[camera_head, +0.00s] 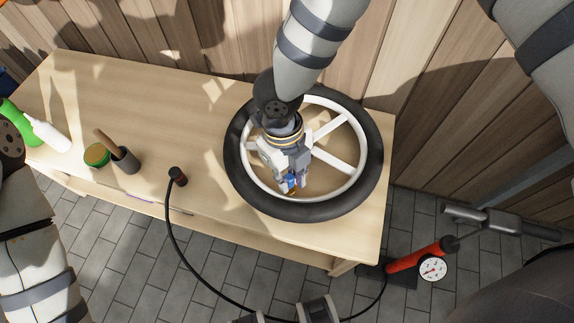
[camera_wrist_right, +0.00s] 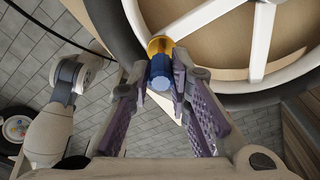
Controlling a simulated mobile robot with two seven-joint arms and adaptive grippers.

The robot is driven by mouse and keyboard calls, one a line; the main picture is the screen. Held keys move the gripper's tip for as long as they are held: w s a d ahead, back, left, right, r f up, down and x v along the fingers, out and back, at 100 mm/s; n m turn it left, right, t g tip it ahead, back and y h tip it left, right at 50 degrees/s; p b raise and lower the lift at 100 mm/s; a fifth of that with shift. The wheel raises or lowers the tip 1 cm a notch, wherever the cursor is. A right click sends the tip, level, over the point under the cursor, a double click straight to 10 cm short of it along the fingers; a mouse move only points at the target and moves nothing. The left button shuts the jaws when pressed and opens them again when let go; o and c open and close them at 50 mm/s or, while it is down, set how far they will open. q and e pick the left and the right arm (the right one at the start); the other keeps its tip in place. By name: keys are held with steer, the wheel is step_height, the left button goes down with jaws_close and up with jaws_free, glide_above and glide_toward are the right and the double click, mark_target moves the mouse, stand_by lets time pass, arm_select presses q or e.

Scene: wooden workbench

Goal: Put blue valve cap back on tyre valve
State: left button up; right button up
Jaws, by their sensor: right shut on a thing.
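My right gripper (camera_head: 291,184) reaches down over the near-left inside of the wheel's white rim. It is shut on the blue valve cap (camera_head: 292,181), a small blue cylinder. In the right wrist view the blue cap (camera_wrist_right: 161,72) shows between the fingertips (camera_wrist_right: 160,78). A gold-coloured piece (camera_wrist_right: 160,44), apparently the tyre valve, lies in line behind the cap by the rim. I cannot tell whether cap and valve touch. The wheel with its black tyre (camera_head: 374,150) lies flat on the bench. My left gripper is not clearly visible.
A hose end (camera_head: 177,176) stands near the front edge. Its black hose hangs towards a red pump (camera_head: 415,257) on the floor.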

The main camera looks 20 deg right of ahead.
steer(key=shift+f, duration=0.55)
arm_select(q)
steer(key=shift+s+f, duration=0.3)
steer(key=shift+w+r, duration=0.35)
stand_by(0.5)
arm_select(e)
steer(key=shift+r, duration=0.1)
arm_select(q)
steer(key=shift+w+r+p, duration=0.45)
steer(key=shift+r+p, duration=0.05)
steer(key=shift+p, duration=0.1)
arm_select(e)
steer(key=shift+r, duration=0.8)
arm_select(q)
steer(key=shift+w+r+t, duration=0.15)
steer(key=shift+t, duration=0.15)
arm_select(e)
steer(key=shift+w, duration=0.1)
steer(key=shift+r+p, duration=0.5)
steer(key=shift+r, duration=0.3)
arm_select(q)
steer(key=shift+w+r, duration=0.35)
steer(key=shift+w+r, duration=0.15)
